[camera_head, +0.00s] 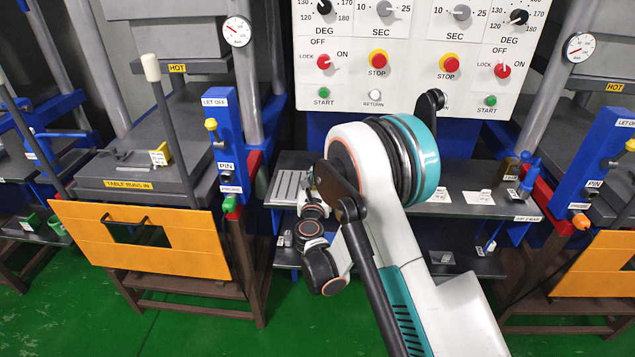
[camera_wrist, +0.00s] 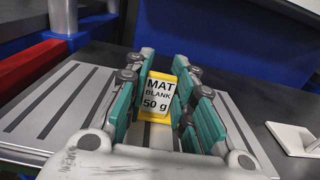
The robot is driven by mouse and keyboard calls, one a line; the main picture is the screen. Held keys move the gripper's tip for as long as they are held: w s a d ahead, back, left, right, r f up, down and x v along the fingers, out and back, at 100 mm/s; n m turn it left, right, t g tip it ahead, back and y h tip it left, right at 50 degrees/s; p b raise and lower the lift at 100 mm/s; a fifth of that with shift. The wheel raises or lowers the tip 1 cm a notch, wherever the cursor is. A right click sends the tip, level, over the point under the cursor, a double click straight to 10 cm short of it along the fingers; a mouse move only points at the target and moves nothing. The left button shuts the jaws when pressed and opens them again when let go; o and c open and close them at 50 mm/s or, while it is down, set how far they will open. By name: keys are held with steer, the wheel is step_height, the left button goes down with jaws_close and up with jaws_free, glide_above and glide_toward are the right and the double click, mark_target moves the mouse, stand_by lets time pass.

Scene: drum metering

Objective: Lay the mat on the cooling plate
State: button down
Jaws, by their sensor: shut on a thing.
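The mat (camera_wrist: 158,98) is a small yellow piece with a white label reading "MAT BLANK 50 g", seen in the wrist view. My gripper (camera_wrist: 165,64) has its teal fingers on both sides of the mat and is shut on it. The grooved light-grey cooling plate (camera_wrist: 58,108) lies beneath and around the gripper, and it shows on both sides of the fingers. Whether the mat touches the plate I cannot tell. In the head view the plate (camera_head: 287,187) shows on the dark bench, left of my arm; my arm hides the mat there.
A white card-like piece (camera_wrist: 293,138) lies on the bench right of the plate. A red bar (camera_wrist: 28,62) and grey post stand at the left. The control panel (camera_head: 400,60) rises behind the bench. Presses flank it, the left one with an orange guard (camera_head: 88,245).

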steer(key=shift+f, duration=0.1)
steer(key=c, duration=1.4)
jaws_free()
steer(key=shift+o, duration=0.2)
